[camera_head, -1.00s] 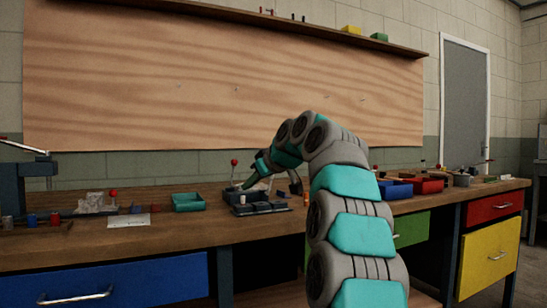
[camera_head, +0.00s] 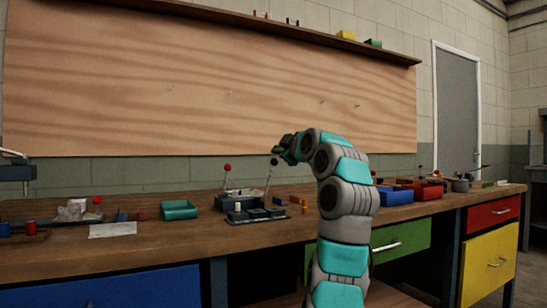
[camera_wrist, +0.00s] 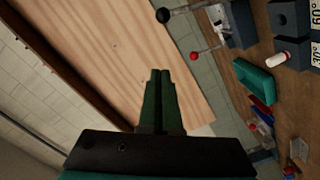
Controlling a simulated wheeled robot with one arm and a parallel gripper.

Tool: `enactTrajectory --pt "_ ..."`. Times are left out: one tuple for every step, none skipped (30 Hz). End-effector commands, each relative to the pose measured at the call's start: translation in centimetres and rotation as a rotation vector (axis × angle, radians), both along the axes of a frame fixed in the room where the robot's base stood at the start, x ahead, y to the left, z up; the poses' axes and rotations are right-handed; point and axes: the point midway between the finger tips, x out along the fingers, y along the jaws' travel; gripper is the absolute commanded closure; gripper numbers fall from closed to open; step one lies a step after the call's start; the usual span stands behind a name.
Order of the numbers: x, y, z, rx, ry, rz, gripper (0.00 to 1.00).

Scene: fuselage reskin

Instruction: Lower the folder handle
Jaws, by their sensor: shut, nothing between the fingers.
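A dark bench device (camera_head: 252,208) with blocky parts stands in the middle of the workbench. Two thin levers rise from it, one with a red ball knob (camera_head: 227,167) and one with a black ball knob (camera_head: 274,162). Both levers stand nearly upright. I cannot tell for sure which one is the folder handle. My gripper (camera_head: 278,150) is beside and slightly above the black knob in the head view. In the wrist view my gripper (camera_wrist: 160,76) is shut and empty, with the black knob (camera_wrist: 163,15) and red knob (camera_wrist: 194,57) apart from its fingers.
A teal tray (camera_head: 179,209) sits left of the device, with a white sheet (camera_head: 113,230) further left. Blue (camera_head: 395,195) and red (camera_head: 429,190) bins stand to the right. A wooden panel (camera_head: 200,90) is on the wall behind.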

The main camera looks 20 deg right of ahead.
Motion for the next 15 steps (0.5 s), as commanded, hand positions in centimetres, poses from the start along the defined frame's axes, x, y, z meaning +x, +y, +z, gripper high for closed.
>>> enactTrajectory --pt "0.3 0.0 0.1 0.0 0.001 0.001 1.0" --pt "0.5 0.1 0.1 0.0 0.0 0.001 1.0" --pt "0.9 0.1 0.1 0.0 0.0 0.001 1.0" --pt "1.3 0.0 0.2 0.001 0.0 0.001 1.0" --pt "1.7 0.0 0.1 0.002 0.001 0.001 1.0" --pt "2.3 0.0 0.1 0.002 0.003 0.0 1.0" --pt "2.6 0.0 0.1 0.003 0.003 0.001 1.0" --pt "2.9 0.0 0.2 0.003 0.002 0.002 1.0" --pt "3.4 0.1 0.2 0.002 0.001 0.002 1.0" --pt "3.8 0.1 0.2 0.002 0.0 0.001 1.0" --pt "4.2 0.1 0.1 0.002 0.001 0.002 1.0" --pt "4.7 0.1 0.0 0.002 0.003 0.001 1.0" --pt "5.0 0.1 0.1 0.002 0.003 0.001 1.0" --pt "5.3 0.1 0.1 0.002 0.003 0.001 1.0" --pt "5.7 0.0 0.1 0.002 0.001 0.001 1.0"
